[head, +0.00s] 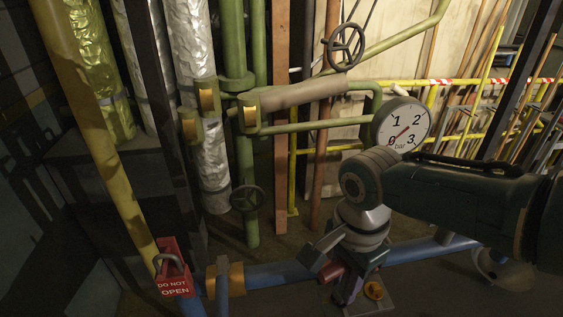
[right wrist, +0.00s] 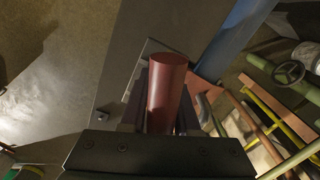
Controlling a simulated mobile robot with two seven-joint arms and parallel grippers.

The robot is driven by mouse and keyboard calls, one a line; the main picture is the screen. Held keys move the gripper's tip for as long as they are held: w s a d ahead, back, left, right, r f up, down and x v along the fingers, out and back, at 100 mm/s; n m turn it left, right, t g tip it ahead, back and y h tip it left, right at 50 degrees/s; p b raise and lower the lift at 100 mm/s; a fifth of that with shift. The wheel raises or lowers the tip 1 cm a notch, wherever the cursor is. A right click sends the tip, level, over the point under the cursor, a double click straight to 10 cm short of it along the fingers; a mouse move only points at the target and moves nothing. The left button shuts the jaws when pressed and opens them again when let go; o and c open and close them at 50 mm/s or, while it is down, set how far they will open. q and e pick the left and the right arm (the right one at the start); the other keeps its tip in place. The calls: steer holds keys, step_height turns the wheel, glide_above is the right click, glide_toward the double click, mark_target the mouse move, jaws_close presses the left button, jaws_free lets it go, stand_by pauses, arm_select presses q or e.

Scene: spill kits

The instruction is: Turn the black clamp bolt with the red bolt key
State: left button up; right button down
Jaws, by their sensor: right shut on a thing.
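My right gripper (head: 334,268) is low in the middle of the head view, pointing down beside the blue pipe. It is shut on the red bolt key (head: 329,273), of which only a short red piece shows between the fingers. In the right wrist view the key (right wrist: 167,92) is a plain red cylinder between the dark fingers, its round end facing the camera. I cannot make out the black clamp bolt in either view; the gripper and arm cover part of the area around the pipe. My left gripper is not in view.
The blue pipe (head: 275,274) runs low across the floor, with a brass-coloured clamp (head: 236,279) on it. A red "DO NOT OPEN" lock (head: 173,279), a gauge (head: 403,124) and green pipes stand around.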

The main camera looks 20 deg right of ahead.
steer(key=shift+m, duration=0.5)
steer(key=shift+d+m, duration=0.1)
steer(key=shift+m, duration=0.4)
steer(key=shift+p, duration=0.35)
steer(key=shift+m, duration=0.5)
